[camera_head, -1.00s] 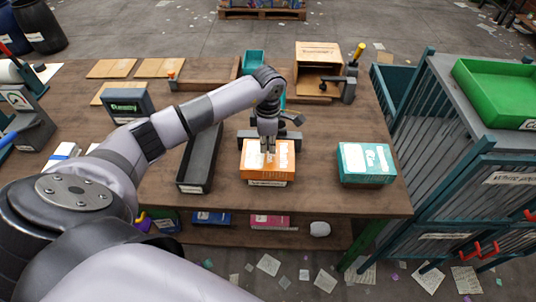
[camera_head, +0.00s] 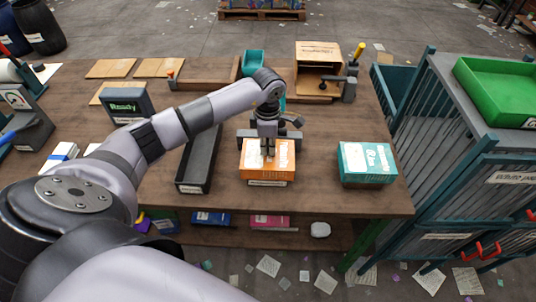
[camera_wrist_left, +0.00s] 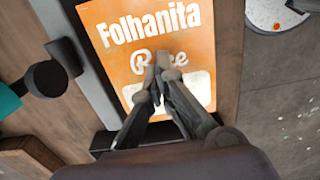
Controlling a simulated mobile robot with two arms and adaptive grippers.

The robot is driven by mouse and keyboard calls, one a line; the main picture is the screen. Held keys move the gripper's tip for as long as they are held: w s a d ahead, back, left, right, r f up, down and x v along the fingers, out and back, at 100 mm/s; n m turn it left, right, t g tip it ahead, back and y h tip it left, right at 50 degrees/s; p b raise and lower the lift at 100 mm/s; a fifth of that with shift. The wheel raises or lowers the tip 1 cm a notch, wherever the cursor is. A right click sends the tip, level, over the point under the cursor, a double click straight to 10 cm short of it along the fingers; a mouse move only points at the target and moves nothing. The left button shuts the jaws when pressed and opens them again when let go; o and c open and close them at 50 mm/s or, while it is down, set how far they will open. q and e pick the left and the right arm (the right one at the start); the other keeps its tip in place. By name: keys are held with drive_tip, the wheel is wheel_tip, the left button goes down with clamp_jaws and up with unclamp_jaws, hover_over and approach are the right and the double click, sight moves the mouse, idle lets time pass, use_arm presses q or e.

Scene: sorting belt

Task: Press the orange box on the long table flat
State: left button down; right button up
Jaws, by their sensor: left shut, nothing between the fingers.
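The orange box (camera_head: 254,168) stands on the long table (camera_head: 330,205) near its front edge. My left gripper (camera_head: 268,154) is shut and empty, pointing down over the box's top. In the left wrist view my left gripper's closed fingertips (camera_wrist_left: 160,68) lie over the middle of the print. They seem at or very close to the top; I cannot tell whether they touch. The box still has visible height. My right gripper is not in view.
A teal box (camera_head: 366,163) stands to the right on the table. A long dark tray (camera_head: 197,170) lies left of the orange box. A dark device (camera_head: 246,133) is right behind it. A teal cage (camera_head: 440,180) stands beyond the table's right edge.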

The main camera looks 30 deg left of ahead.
sight(268, 158)
use_arm(q)
drive_tip(key=shift+s+f+b, duration=0.15)
drive_tip(key=shift+f+b, duration=0.3)
drive_tip(key=shift+f, duration=0.15)
drive_tip(key=shift+f, duration=0.1)
drive_tip(key=shift+w+f+b, duration=0.2)
drive_tip(key=shift+f+b, duration=0.15)
drive_tip(key=shift+f, duration=0.1)
drive_tip(key=shift+s+f+b, duration=0.25)
drive_tip(key=shift+f+b, duration=0.15)
drive_tip(key=shift+b, duration=0.1)
